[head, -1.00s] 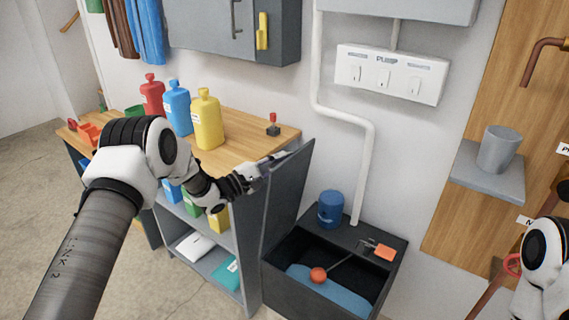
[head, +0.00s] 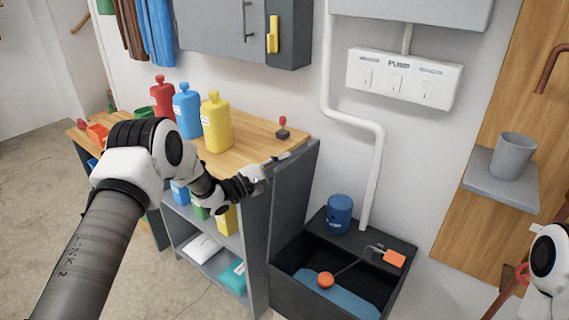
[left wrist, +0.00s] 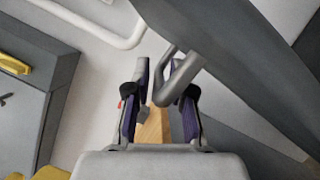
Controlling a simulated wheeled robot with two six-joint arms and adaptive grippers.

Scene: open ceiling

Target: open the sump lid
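The sump lid (head: 291,192) is a dark grey panel that stands about upright at the left side of the open sump box (head: 283,288). Inside the box are blue water (head: 345,303) and an orange float ball (head: 326,280) on a rod. My left gripper (head: 272,166) is at the lid's upper edge. In the left wrist view, its two fingers (left wrist: 160,105) stand apart with a gap between the purple pads. The lid's grey bar handle (left wrist: 182,72) reaches in by the right finger; I cannot tell if they touch. My right gripper is out of frame.
A wooden-topped shelf unit (head: 248,136) with red, blue and yellow bottles (head: 216,122) stands left of the lid. A blue can (head: 340,213) sits on the sump's back ledge, near a white wall pipe (head: 377,180). A shelf with a grey cup (head: 512,156) is at right.

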